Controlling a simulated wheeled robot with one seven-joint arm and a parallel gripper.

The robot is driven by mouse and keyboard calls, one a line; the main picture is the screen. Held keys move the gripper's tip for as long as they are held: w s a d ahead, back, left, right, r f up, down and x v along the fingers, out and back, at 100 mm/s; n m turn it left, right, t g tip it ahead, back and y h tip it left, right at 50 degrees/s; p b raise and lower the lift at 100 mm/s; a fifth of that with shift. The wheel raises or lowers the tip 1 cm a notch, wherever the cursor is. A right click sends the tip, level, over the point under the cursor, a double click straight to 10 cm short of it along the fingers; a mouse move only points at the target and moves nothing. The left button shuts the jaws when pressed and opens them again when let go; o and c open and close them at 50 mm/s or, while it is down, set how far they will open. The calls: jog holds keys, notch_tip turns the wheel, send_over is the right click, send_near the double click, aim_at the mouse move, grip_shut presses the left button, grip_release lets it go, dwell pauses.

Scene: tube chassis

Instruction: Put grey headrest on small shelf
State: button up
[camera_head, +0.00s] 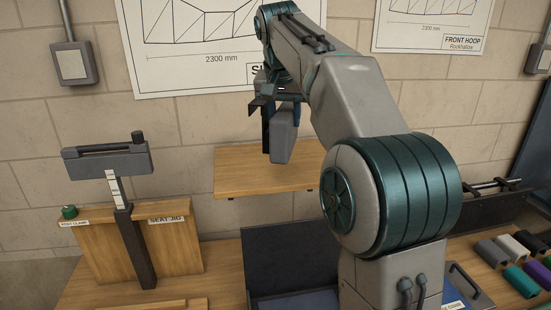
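The small shelf (235,176) is a light wooden board on the block wall, at the middle of the view. My gripper (278,104) points down in front of the wall, above the shelf. It appears shut on a grey, upright block, which looks like the grey headrest (284,138). The headrest's lower end overlaps the shelf in the picture; I cannot tell whether it touches the board. The fingers are dark and partly hidden, and the far side of the headrest is hidden too.
A wooden seat jig (178,245) with a dark post and grey crossbar (105,162) stands at left. A dark open case (290,262) sits below the shelf. Several coloured pads (521,281) lie at right. The shelf's visible surface is otherwise empty.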

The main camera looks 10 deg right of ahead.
jog(key=shift+w+d+f+p, duration=0.65)
jog(key=shift+w+f+p, duration=0.1)
jog(key=shift+w+f, duration=1.1)
jog(key=shift+w+d+f+p, duration=0.6)
jog(key=shift+w+f+p, duration=0.2)
jog(key=shift+w+f, duration=1)
jog(key=shift+w+d+f+p, duration=0.65)
jog(key=shift+w+f+p, duration=0.1)
jog(key=shift+w+f, duration=1.05)
jog(key=o, duration=1.1)
